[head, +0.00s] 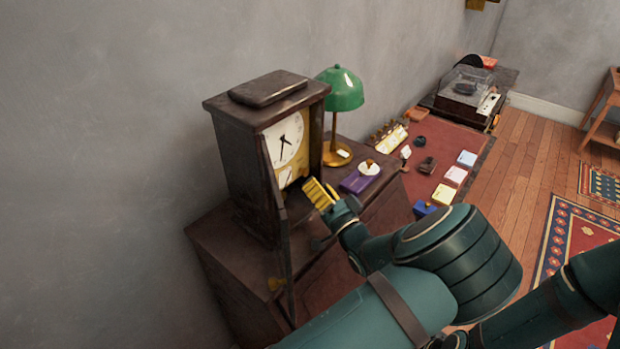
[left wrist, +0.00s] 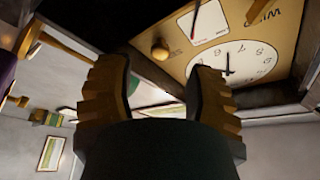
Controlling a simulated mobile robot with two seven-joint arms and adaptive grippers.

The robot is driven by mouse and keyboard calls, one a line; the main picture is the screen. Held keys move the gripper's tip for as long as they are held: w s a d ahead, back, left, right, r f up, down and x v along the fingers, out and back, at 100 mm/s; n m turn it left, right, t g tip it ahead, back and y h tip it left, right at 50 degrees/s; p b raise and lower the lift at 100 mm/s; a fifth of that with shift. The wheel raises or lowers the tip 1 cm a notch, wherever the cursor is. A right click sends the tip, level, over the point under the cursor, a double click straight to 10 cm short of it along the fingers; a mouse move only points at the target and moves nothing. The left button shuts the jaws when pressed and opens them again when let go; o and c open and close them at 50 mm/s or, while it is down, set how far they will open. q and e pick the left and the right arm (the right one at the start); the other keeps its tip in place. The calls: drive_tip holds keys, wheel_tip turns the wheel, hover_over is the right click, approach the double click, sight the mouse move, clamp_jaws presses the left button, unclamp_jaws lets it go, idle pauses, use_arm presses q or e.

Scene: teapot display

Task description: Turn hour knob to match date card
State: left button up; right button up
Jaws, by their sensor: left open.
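A dark wooden clock (head: 245,155) stands on a dark cabinet, its narrow front door (head: 277,235) swung open. Its white round dial (head: 285,139) has dark hands; it shows upside down in the left wrist view (left wrist: 245,57). There a brass knob (left wrist: 160,48) sits on the tan panel beside a white card (left wrist: 203,22) with a dark and red pointer. Which knob sets the hour, and any date on the card, I cannot read. My left gripper (head: 318,194) is open and empty, just in front of the clock's lower opening, apart from the knob. My right gripper is out of view.
A green lamp (head: 342,90) stands right of the clock, close to a purple box (head: 356,183). Pastel blocks (head: 455,175) and small objects lie on the red surface further right. A record player (head: 468,90) stands behind. The open door is close to my left arm.

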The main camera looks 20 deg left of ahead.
use_arm(q)
drive_tip(key=shift+v, duration=1.75)
drive_tip(key=shift+s, duration=0.1)
drive_tip(key=shift+c, duration=1.4)
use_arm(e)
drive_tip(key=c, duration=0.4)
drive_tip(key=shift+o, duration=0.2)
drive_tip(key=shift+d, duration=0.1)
